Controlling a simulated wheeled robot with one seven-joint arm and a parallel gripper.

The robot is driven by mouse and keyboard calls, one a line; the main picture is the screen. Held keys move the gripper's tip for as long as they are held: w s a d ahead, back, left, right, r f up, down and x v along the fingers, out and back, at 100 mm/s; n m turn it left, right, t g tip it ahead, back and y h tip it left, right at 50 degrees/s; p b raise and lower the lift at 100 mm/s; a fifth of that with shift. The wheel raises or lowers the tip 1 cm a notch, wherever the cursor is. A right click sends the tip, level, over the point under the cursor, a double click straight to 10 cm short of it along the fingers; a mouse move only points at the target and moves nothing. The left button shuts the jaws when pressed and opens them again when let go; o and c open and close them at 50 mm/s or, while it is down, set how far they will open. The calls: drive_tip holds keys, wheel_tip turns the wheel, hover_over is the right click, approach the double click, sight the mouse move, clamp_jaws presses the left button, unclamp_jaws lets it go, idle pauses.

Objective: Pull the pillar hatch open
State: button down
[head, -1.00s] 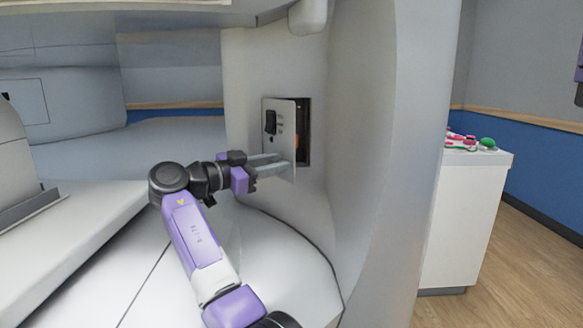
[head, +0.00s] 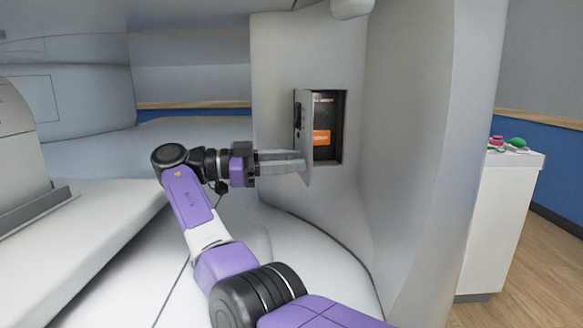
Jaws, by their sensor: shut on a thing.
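The pillar hatch (head: 303,128) is a small pale door with a black latch, seen nearly edge-on in the head view. It stands swung out to the left of its opening in the white pillar (head: 278,62). The dark recess (head: 326,112) behind it shows, with an orange label (head: 321,137) inside. My gripper (head: 303,162) reaches in from the left, its grey fingers shut on the hatch at its lower part. The exact contact at the fingertips is too small to make out.
A white cabinet (head: 492,225) with green and pink items (head: 517,143) on top stands to the right of the pillar. A pale, bed-like surface (head: 95,215) lies to the left. Wooden floor (head: 535,255) is clear at the far right.

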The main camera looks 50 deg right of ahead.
drive_tip(key=shift+w+a+g+b, duration=0.1)
drive_tip(key=shift+w+g+b, duration=0.2)
drive_tip(key=shift+b, duration=0.15)
drive_tip(key=c, duration=1.1)
unclamp_jaws()
wheel_tip(320, 180, up, 20)
drive_tip(key=p, duration=0.7)
